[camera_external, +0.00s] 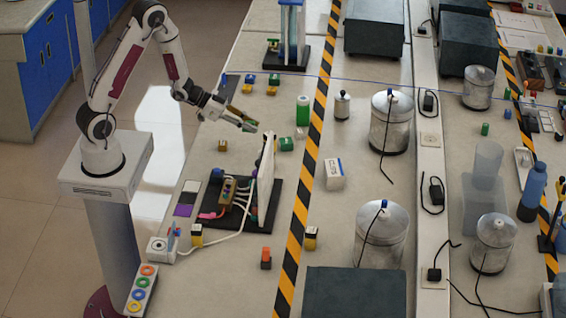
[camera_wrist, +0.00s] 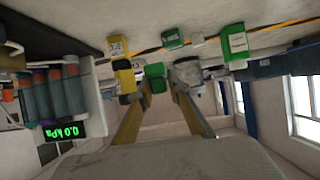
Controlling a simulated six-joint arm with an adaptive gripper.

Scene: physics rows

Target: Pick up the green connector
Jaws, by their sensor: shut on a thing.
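The green connector (camera_wrist: 156,76) is a small green block between the fingertips of my gripper (camera_wrist: 160,91) in the wrist view. The two yellowish fingers stand on either side of it, shut on it. In the external view my gripper (camera_external: 250,126) is above the table, left of the striped tape. There the piece in its jaws is too small to make out. Another green block (camera_external: 285,144) lies on the table just right of and below the fingertips.
An upright white panel (camera_external: 267,165) on a black base with cables stands just below my gripper. A green bottle (camera_external: 303,110) and a white box (camera_external: 334,174) stand to the right.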

